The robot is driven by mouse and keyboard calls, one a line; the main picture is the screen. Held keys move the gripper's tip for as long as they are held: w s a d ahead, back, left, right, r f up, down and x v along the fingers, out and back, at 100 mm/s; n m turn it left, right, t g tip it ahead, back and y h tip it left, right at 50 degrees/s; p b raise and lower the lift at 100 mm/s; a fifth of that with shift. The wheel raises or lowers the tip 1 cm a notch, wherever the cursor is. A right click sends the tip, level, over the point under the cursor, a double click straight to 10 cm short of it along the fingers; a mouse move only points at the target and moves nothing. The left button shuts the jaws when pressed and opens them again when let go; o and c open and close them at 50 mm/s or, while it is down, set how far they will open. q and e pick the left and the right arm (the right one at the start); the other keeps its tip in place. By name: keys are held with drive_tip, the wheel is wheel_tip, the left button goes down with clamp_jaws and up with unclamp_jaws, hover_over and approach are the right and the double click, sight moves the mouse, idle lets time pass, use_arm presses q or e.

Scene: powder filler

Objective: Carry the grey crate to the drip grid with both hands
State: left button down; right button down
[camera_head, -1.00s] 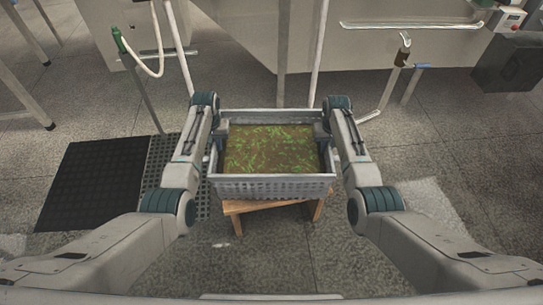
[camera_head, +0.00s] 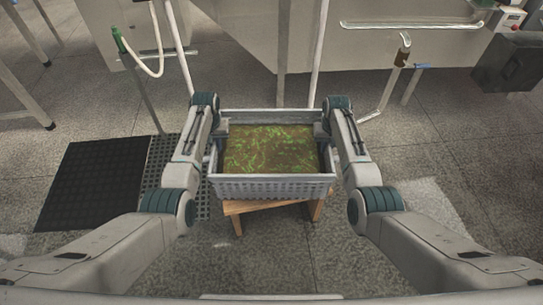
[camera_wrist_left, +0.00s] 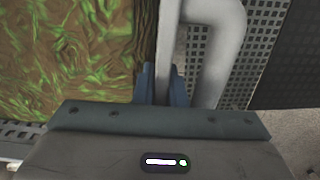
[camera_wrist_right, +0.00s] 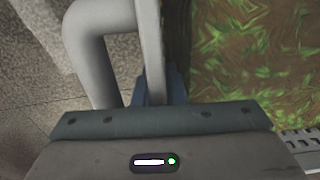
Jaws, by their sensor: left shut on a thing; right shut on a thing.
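The grey crate (camera_head: 275,188) is in the middle of the head view, upright, filled with brown stuff flecked with green. My left gripper (camera_wrist_left: 163,84) is shut on the crate's rim at its left side. My right gripper (camera_wrist_right: 158,84) is shut on the rim at its right side. In the head view both fingertips are largely hidden by my wrists. The drip grid appears to be the grey perforated panel (camera_head: 156,163) on the floor left of the crate, partly hidden by my left arm; perforated grating also shows in the left wrist view (camera_wrist_left: 268,38).
A wooden stool (camera_head: 262,206) is under the crate; I cannot tell whether they touch. A black mat (camera_head: 90,185) lies left of the grid. A post with a hose (camera_head: 140,85) stands behind the grid. A large grey machine (camera_head: 400,50) is at the back. The right floor is mostly clear.

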use_arm(q)
drive_tip(key=shift+w+r, duration=0.15)
drive_tip(key=shift+r, duration=0.05)
use_arm(e)
drive_tip(key=shift+w+r, duration=0.15)
drive_tip(key=shift+r, duration=0.05)
use_arm(q)
drive_tip(key=shift+r, duration=0.1)
